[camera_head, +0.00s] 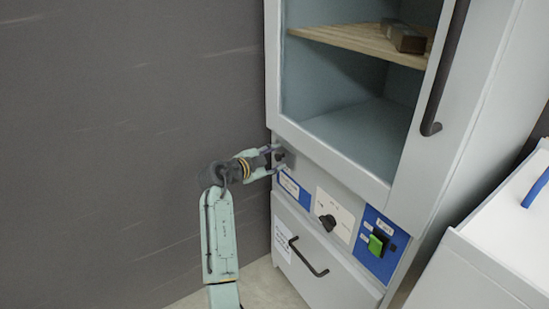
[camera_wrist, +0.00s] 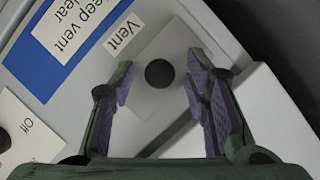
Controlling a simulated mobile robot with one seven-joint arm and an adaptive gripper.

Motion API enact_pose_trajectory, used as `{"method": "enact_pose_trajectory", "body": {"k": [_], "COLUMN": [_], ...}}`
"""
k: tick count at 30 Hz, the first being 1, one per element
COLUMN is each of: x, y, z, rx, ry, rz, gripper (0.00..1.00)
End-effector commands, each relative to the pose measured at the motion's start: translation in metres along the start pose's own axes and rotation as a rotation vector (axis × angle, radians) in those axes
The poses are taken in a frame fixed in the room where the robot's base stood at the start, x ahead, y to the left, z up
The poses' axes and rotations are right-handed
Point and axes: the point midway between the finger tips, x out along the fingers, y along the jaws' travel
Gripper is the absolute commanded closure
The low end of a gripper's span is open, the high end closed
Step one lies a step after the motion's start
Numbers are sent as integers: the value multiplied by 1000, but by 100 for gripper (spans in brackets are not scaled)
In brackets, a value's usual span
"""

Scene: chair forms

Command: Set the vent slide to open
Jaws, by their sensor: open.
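The vent slide shows in the wrist view as a round dark knob (camera_wrist: 160,73) on a grey plate, beside a white label reading "Vent" (camera_wrist: 123,34). In the head view the dark knob (camera_head: 280,154) is at the left edge of the cabinet front, below the glazed compartment. My gripper (camera_head: 274,159) is open at the cabinet front, around the knob's height. In the wrist view my gripper's fingers (camera_wrist: 158,88) stand on either side of the knob, with gaps on both sides. I cannot tell how far the fingertips are from the panel.
A blue panel with a "Keep vent clear" label (camera_wrist: 75,25) is next to the vent. A black rotary knob (camera_head: 327,222), a green switch (camera_head: 375,245) and a drawer handle (camera_head: 308,258) are lower right. A dark door handle (camera_head: 447,65) sticks out above. Floor left of the cabinet is clear.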

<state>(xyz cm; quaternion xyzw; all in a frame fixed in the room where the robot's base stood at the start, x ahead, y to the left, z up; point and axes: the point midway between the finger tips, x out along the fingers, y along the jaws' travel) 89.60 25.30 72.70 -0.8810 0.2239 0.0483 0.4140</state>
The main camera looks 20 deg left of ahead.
Motion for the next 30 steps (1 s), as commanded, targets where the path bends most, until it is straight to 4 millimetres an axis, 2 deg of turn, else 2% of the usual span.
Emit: {"method": "enact_pose_trajectory", "body": {"k": [7,25,30], "x": [0,0,0], "y": [0,0,0], "z": [0,0,0], "rx": [0,-1,-1], "ry": [0,0,0], "rz": [0,0,0], "gripper": [59,99,100]}}
